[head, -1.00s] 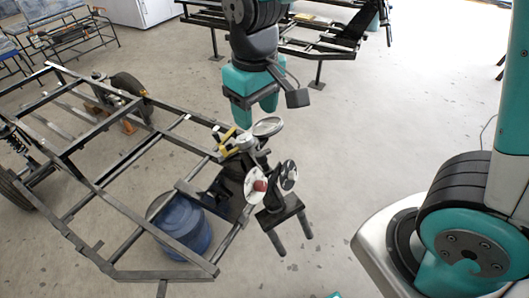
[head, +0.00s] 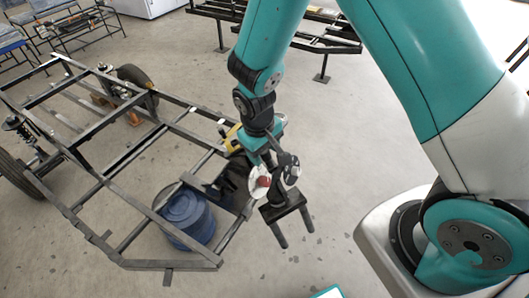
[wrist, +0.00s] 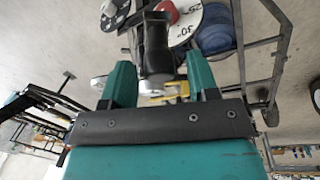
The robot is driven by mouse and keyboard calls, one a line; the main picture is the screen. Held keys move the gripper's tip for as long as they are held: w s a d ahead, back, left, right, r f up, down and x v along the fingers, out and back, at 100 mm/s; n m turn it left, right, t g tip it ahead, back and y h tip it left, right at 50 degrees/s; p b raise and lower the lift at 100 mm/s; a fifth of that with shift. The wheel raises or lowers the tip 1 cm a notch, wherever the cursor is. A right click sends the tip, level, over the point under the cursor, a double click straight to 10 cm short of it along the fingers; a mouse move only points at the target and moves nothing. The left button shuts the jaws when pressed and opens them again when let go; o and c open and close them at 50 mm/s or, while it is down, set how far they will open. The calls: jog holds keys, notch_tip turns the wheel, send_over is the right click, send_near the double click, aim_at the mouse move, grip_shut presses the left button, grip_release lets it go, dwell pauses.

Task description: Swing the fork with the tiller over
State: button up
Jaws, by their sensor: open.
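The black fork (head: 285,208) stands at the front right corner of the frame, with two prongs pointing down. White dials with degree marks (wrist: 186,22) sit beside its pivot, one with a red knob (head: 264,182). My gripper (head: 266,150) is just above the fork head, with its fingers pointing down and partly hidden there. In the wrist view a black, upright cylindrical part, apparently the tiller grip (wrist: 154,45), lies between my two open teal fingers. I cannot tell whether either finger touches it.
The dark metal chassis frame (head: 105,180) fills the left side. A blue drum (head: 188,215) stands inside its near corner. A yellow part (head: 231,138) is close to my gripper's left.

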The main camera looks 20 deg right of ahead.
jog(key=shift+d+f, duration=0.15)
jog(key=shift+f, duration=1.05)
grip_shut()
